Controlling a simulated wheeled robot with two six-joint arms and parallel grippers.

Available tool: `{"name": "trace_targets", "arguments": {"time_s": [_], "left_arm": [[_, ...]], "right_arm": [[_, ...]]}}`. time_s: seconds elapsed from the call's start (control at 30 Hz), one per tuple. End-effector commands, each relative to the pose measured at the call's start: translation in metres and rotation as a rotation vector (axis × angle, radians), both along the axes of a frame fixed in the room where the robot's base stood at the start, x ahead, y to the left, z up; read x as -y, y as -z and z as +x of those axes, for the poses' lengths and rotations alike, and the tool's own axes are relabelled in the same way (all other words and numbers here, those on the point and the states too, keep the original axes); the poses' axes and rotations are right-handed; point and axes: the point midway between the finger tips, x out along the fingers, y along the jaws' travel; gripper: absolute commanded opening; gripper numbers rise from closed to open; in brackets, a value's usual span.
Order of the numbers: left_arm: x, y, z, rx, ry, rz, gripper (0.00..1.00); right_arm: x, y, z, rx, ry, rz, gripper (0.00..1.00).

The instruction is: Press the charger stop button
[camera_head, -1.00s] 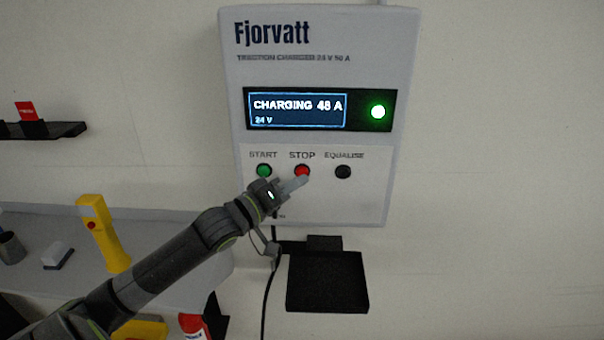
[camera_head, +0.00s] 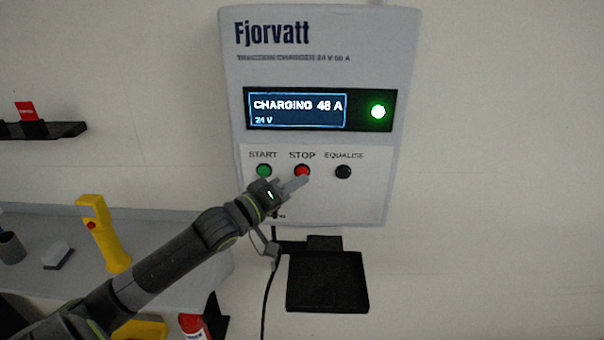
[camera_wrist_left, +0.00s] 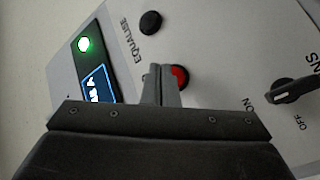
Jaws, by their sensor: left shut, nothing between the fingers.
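The charger (camera_head: 318,210) is a pale box on the wall, with a lit display (camera_head: 297,110) reading "CHARGING 48 A, 24 V" and a green lamp (camera_head: 378,112). The red stop button (camera_head: 302,170) sits between the green start button (camera_head: 264,171) and the black equalise button (camera_head: 343,172). My left gripper (camera_head: 303,181) is shut and empty, its fingertips just below the stop button. In the left wrist view the stop button (camera_wrist_left: 180,78) is partly hidden behind the fingers (camera_wrist_left: 162,72). I cannot tell whether the tips touch it. My right gripper is not in view.
A black rotary switch (camera_wrist_left: 293,91) is on the panel in the left wrist view. Below the charger are a black bracket (camera_head: 328,282) and a hanging cable (camera_head: 266,300). A shelf at left holds a yellow handheld tool (camera_head: 104,235). The wall at right is clear.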

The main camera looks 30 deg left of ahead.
Motion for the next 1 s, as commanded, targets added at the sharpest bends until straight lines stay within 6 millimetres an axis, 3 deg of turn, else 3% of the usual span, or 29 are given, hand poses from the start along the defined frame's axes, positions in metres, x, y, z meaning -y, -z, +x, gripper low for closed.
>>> {"name": "trace_targets", "arguments": {"time_s": [1.0], "left_arm": [[-0.0050, -0.0001, 0.0083, 0.000, 0.000, 0.000, 0.00]], "right_arm": [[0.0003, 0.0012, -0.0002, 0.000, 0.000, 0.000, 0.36]]}}
